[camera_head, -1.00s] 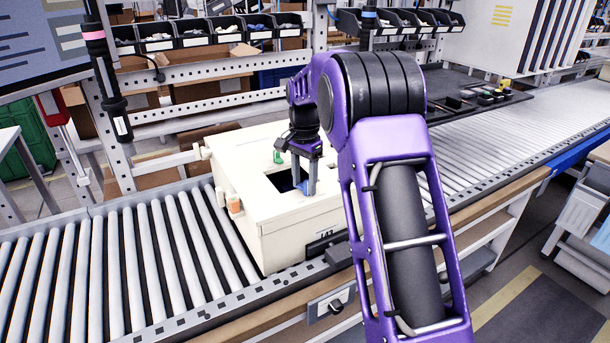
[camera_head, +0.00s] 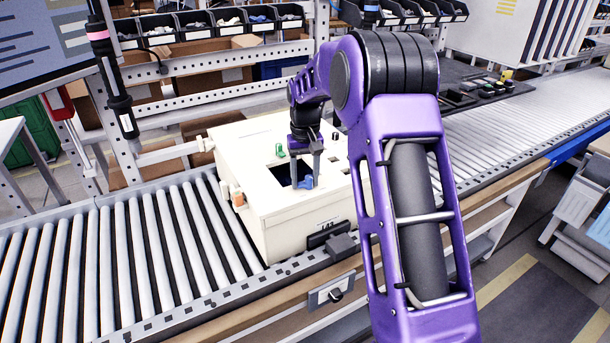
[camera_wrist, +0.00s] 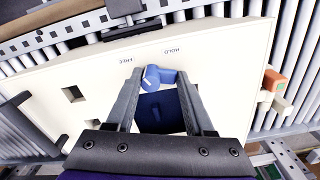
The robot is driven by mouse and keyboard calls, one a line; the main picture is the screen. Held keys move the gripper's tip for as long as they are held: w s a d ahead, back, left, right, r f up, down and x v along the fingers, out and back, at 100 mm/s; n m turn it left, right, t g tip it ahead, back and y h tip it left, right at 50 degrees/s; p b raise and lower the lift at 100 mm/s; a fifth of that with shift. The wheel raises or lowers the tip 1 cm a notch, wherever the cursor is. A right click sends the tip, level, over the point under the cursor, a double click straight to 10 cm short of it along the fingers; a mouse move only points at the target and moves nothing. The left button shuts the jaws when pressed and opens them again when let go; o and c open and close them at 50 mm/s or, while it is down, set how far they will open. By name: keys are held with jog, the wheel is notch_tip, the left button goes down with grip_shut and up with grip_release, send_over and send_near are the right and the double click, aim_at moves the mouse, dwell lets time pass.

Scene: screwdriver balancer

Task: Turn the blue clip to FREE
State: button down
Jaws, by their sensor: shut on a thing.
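The blue clip (camera_wrist: 152,78) sits at the edge of a dark square opening in a cream box (camera_wrist: 228,62). The wrist view shows a pale line on its round part and a short arm pointing right. The printed words FREE (camera_wrist: 126,60) and HOLD (camera_wrist: 172,51) stand beyond it, FREE to the left and HOLD to the right. My gripper (camera_wrist: 158,82) is shut on the clip, one finger on each side. In the head view, my gripper (camera_head: 305,182) points down at the box top, with the blue clip (camera_head: 305,184) between its fingertips.
The box stands on a roller conveyor (camera_head: 120,270). A green part (camera_head: 279,149) stands on its top, and an orange part (camera_head: 237,196) is on its left side. A rail with bins (camera_head: 215,28) runs behind. The rollers left of the box are clear.

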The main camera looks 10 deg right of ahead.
jog(key=shift+s+n, duration=0.1)
jog(key=shift+n, duration=1.5)
jog(key=shift+c, duration=1.4)
grip_release()
notch_tip(320, 180, up, 18)
jog(key=shift+f, duration=0.25)
